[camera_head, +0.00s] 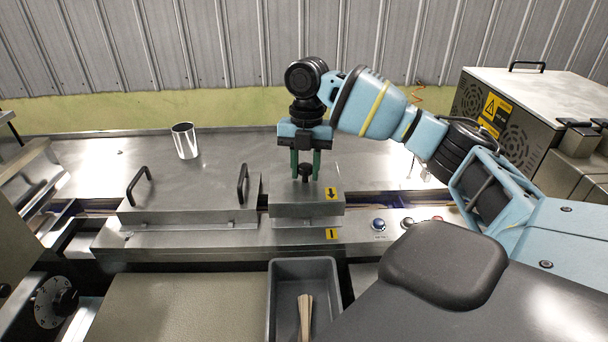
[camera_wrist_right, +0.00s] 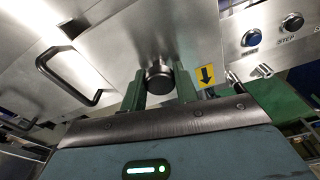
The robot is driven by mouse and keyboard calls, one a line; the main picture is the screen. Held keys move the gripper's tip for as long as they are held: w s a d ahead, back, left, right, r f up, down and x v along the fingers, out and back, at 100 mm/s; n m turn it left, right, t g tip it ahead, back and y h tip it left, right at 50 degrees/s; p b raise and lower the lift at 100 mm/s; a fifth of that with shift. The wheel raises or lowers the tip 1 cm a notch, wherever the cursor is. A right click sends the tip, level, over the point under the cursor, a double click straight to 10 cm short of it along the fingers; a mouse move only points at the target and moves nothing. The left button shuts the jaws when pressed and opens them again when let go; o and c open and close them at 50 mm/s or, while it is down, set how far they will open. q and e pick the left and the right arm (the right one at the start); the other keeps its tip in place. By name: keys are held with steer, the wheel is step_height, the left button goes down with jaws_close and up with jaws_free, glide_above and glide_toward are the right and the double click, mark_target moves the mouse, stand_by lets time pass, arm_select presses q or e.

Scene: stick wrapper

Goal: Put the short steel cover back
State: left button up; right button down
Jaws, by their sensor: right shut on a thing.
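The short steel cover (camera_head: 290,210) is a small steel box with a black knob (camera_head: 305,172) and a yellow arrow label (camera_head: 331,193) on top. It is at the right end of the long steel cover (camera_head: 185,205), in line with it. My right gripper (camera_head: 305,168) points down and its green fingers are shut on the knob. The right wrist view also shows the knob (camera_wrist_right: 159,78) between the fingers. A second yellow label (camera_head: 332,234) is on the machine front below the arrow. I cannot tell whether the short cover rests fully on the machine. My left gripper is not in view.
The long cover has two black handles (camera_head: 243,184). Buttons (camera_head: 379,224) sit on the panel to the right. A grey tray (camera_head: 332,275) with wooden sticks (camera_head: 305,315) is in front. A steel cup (camera_head: 185,140) stands behind. A vented machine (camera_head: 535,95) stands back right.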

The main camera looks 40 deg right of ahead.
mark_target(305, 174)
steer(key=shift+w+d, duration=0.5)
steer(key=shift+w, duration=0.15)
steer(key=shift+d, duration=0.1)
steer(key=shift+w+d, duration=0.25)
steer(key=shift+w, duration=0.05)
steer(key=shift+f, duration=1.75)
steer(key=c, duration=1.1)
jaws_free()
steer(key=shift+f, duration=0.15)
steer(key=shift+o, duration=0.2)
